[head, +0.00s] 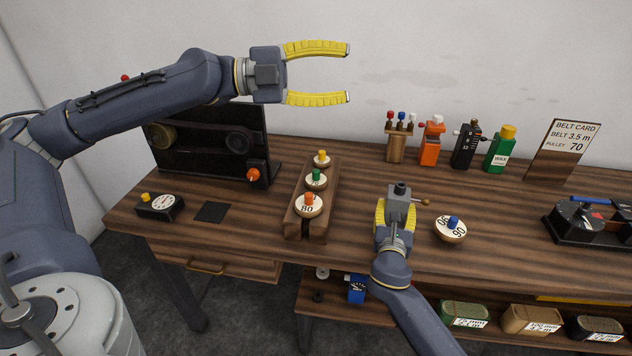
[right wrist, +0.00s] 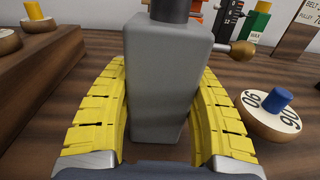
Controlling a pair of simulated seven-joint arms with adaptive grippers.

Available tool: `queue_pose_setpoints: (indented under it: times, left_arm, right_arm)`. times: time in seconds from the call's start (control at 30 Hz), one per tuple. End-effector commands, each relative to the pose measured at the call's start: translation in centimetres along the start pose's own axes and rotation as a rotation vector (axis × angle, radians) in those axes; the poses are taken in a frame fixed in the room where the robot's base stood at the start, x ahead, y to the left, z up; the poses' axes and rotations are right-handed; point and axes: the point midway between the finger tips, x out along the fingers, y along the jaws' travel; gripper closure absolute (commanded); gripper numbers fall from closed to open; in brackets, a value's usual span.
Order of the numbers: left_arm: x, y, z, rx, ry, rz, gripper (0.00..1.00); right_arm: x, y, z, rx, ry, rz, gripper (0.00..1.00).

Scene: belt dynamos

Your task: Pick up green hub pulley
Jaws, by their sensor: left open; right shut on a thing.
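The green hub pulley (head: 316,183) is a pale disc with a green hub. It sits in the middle of a wooden rack (head: 319,229), between a yellow-hub pulley (head: 322,160) and an orange-hub pulley (head: 308,206). My left gripper (head: 348,73) is open and empty, high above the table and behind the rack. My right gripper (head: 397,205) is shut on a grey block (right wrist: 165,80) with a dark round top and a side lever with a wooden knob (right wrist: 243,47). It is to the right of the rack. I cannot tell whether the block touches the table.
A blue-hub pulley (head: 451,229) lies on the table right of my right gripper. A black panel machine (head: 212,141) stands at the back left. A gauge box (head: 160,206) and a dark pad (head: 212,212) lie at the left. Several small bottles and holders line the back.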

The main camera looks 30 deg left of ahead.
Motion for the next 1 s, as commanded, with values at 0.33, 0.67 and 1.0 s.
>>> queue_pose_setpoints:
  times: [0.33,0.67,1.0]
  left_arm:
    - [-2.9,-7.8,-4.1,-0.113,0.034,-0.122,0.53]
    - [-1.0,-3.8,-3.0,0.053,0.046,0.079,0.53]
    - [0.7,5.0,2.7,0.359,0.027,0.457,0.53]
  right_arm:
    - [-0.1,0.0,-0.7,-0.001,0.010,0.000,0.94]
    - [-0.1,0.0,-0.6,-0.001,0.010,0.000,0.94]
    - [-0.1,0.0,-0.6,-0.001,0.010,0.000,0.94]
